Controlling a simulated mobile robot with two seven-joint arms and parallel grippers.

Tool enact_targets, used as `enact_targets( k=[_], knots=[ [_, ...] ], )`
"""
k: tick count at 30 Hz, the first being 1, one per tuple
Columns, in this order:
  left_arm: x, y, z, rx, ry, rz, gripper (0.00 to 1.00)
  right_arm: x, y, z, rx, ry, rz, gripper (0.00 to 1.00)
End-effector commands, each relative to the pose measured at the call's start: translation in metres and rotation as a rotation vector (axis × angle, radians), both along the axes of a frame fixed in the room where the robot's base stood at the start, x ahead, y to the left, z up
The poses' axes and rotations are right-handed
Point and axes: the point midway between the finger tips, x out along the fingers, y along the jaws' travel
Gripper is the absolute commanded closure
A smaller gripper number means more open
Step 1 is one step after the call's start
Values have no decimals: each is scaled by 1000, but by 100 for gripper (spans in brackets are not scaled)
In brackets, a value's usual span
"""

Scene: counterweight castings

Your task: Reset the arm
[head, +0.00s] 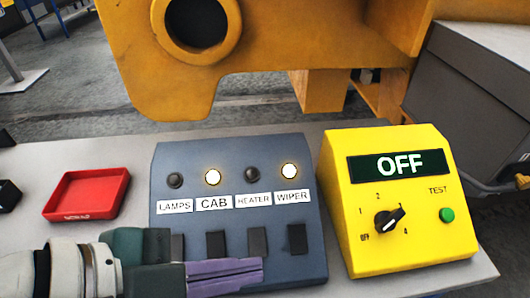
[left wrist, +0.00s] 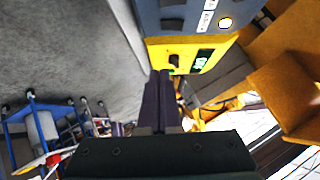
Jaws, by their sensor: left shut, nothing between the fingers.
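My left gripper (head: 258,272) has purple fingers and is shut and empty. It lies across the lower front of the blue-grey switch panel (head: 235,180), in front of its lower row of dark switches; whether it touches the panel cannot be told. In the left wrist view its closed fingers (left wrist: 163,76) point up toward the yellow box. The panel has labels LAMPS, CAB, HEATER and WIPER; the CAB lamp (head: 213,177) and WIPER lamp (head: 289,171) are lit, the other two dark. My right gripper is not in view.
A yellow box (head: 350,245) with an OFF display, a black knob and a green TEST button stands right of the panel. A red tray (head: 115,183) lies to the left on the grey table (head: 130,147). A big yellow casting (head: 130,50) stands behind.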

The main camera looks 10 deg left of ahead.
Motion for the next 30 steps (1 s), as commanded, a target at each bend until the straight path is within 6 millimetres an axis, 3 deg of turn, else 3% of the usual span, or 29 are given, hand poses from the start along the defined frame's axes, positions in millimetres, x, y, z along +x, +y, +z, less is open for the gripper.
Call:
enact_targets(
  k=[20,25,30],
  knots=[
    [-6,6,2,-4,57,50,100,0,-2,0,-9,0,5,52],
    [-25,36,-1,1,311,346,100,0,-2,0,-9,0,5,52],
    [-56,92,2,3,565,873,100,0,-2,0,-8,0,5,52]
  ],
)
